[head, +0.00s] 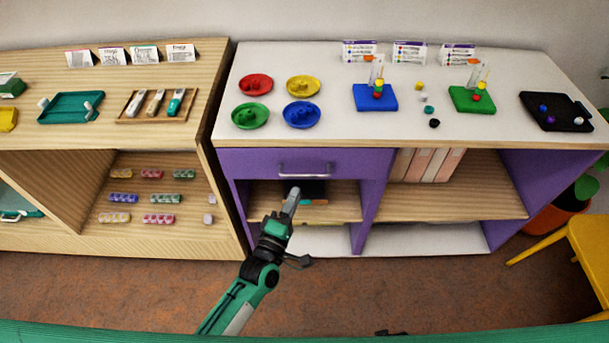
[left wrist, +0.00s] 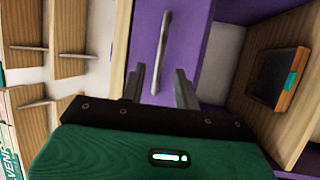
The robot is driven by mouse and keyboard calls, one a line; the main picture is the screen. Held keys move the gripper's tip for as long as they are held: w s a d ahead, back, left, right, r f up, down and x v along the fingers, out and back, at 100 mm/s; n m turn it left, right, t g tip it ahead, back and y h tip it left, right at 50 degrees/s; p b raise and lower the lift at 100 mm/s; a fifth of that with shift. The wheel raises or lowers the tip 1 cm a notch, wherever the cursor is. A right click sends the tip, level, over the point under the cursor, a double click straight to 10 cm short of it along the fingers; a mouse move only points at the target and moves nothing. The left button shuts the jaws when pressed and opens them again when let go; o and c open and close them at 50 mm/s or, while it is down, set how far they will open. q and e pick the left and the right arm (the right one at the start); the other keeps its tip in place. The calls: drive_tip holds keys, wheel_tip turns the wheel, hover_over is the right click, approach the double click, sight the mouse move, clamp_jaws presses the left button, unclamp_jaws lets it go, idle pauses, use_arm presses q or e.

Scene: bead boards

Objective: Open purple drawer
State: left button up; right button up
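The purple drawer (head: 260,162) is in the purple shelf unit under the white top, and its front looks flush with the frame. Its grey bar handle (head: 305,169) runs across the drawer front. My left gripper (head: 294,192) is just below the handle in the head view. In the left wrist view the handle (left wrist: 163,50) stands upright in the picture, and my left gripper (left wrist: 160,88) is open with one finger to each side of the handle's line. The handle's near end reaches between the fingers, but I cannot tell whether they touch. My right gripper is not in view.
The white top (head: 335,110) holds coloured plates and bead boards. Below the drawer is an open shelf with a dark item (head: 313,188). A wooden shelf unit (head: 225,150) stands at the left, and a yellow chair (head: 590,250) at the right.

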sight(305, 175)
use_arm(q)
drive_tip(key=shift+x, duration=3.85)
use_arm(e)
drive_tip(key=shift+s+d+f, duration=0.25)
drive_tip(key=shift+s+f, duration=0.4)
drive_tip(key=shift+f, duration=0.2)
use_arm(q)
drive_tip(key=shift+c, duration=0.2)
clamp_jaws()
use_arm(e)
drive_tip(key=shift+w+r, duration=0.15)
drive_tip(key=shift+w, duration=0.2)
